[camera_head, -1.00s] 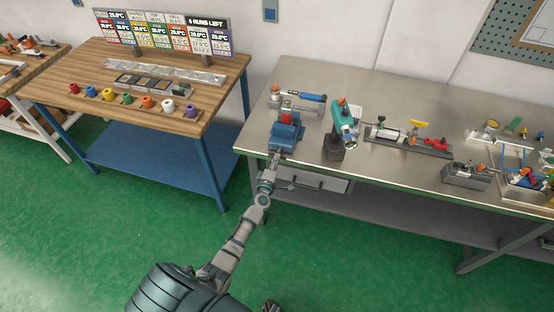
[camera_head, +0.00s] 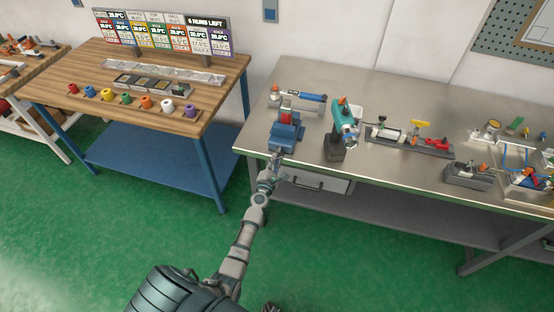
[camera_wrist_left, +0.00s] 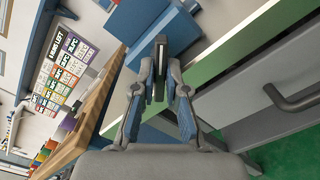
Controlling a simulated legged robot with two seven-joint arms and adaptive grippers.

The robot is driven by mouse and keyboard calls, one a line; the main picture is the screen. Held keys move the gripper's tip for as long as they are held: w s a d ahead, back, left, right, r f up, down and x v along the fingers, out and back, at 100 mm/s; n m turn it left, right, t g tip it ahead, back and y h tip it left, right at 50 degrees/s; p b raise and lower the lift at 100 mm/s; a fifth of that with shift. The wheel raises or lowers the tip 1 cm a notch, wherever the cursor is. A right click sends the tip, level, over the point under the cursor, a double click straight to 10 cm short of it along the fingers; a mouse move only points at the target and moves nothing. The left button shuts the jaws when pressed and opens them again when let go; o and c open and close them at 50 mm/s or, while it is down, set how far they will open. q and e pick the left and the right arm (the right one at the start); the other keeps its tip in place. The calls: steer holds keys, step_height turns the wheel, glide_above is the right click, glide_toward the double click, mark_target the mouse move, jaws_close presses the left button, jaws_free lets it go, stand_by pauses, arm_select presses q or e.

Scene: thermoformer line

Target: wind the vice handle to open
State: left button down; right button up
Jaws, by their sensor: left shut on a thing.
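The blue vice (camera_head: 286,133) stands at the left front edge of the metal bench, with a red piece (camera_head: 286,117) at its jaws. My left gripper (camera_head: 275,160) is at the vice's front, just off the bench edge. In the left wrist view the gripper (camera_wrist_left: 160,78) is shut on the vice handle, whose dark end (camera_wrist_left: 159,88) shows between the fingers. The blue vice body (camera_wrist_left: 150,18) lies just beyond the fingertips. My right gripper is not in view.
A drawer with a handle (camera_head: 308,187) is under the metal bench (camera_head: 390,93), close to my left wrist. A green tool on a dark stand (camera_head: 337,146) stands right of the vice. A wooden table (camera_head: 62,75) with coloured spools is at the left.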

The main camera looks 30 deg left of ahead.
arm_select(q)
steer(key=shift+a+r, duration=0.1)
steer(key=shift+r, duration=0.1)
steer(key=n, duration=0.4)
steer(key=shift+n, duration=0.4)
steer(key=n+p, duration=0.1)
steer(key=n, duration=0.3)
steer(key=shift+n, duration=0.4)
